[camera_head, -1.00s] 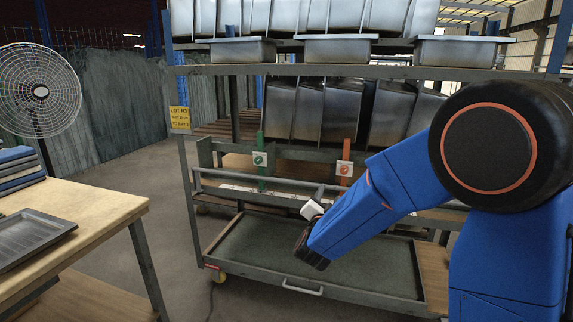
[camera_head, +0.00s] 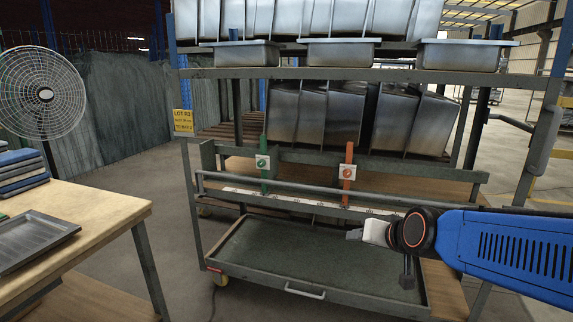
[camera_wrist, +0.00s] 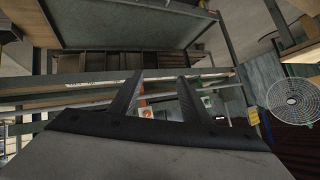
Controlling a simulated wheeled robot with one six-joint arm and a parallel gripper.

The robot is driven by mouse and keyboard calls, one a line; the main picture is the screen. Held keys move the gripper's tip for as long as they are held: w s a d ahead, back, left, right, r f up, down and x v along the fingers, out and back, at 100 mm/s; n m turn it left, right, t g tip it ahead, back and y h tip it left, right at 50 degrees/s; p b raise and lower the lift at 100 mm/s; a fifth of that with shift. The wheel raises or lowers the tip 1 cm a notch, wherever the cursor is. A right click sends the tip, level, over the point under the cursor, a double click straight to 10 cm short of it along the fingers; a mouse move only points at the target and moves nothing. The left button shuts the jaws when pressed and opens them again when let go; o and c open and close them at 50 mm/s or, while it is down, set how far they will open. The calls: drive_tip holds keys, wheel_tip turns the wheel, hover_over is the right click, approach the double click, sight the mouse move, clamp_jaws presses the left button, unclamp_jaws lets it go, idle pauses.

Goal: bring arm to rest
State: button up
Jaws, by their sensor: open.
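My gripper (camera_wrist: 160,84) shows in the wrist view with its two dark fingers apart and nothing between them. In the head view my blue arm reaches in from the right edge, with its wrist in front of the right part of the rack cart (camera_head: 330,75). The gripper's fingers are hard to make out in that view. The cart's lower tray (camera_head: 300,258) is empty. A green post with a tag (camera_head: 263,162) and an orange post with a tag (camera_head: 346,172) stand at the middle of the cart.
Steel sinks (camera_head: 318,112) stand on the middle shelf, with steel basins (camera_head: 340,52) above. A wooden table (camera_head: 100,212) at left holds a grey tray (camera_head: 32,243) and a stack of blue flat pieces (camera_head: 22,172). A fan (camera_head: 42,96) stands behind it. Floor shows between table and cart.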

drive_tip(key=s+d+f+g+h, duration=0.1)
drive_tip(key=s+d, duration=0.2)
drive_tip(key=s, duration=0.4)
drive_tip(key=s+d+f+n+g, duration=0.1)
drive_tip(key=s+d+f+g, duration=0.1)
drive_tip(key=s, duration=0.6)
drive_tip(key=s+d+f+g+h, duration=0.1)
drive_tip(key=s+d+f+g, duration=0.1)
drive_tip(key=s+d, duration=0.2)
drive_tip(key=s, duration=0.3)
drive_tip(key=shift+s+n+h, duration=0.3)
drive_tip(key=shift+s+n, duration=0.1)
drive_tip(key=shift+f, duration=0.1)
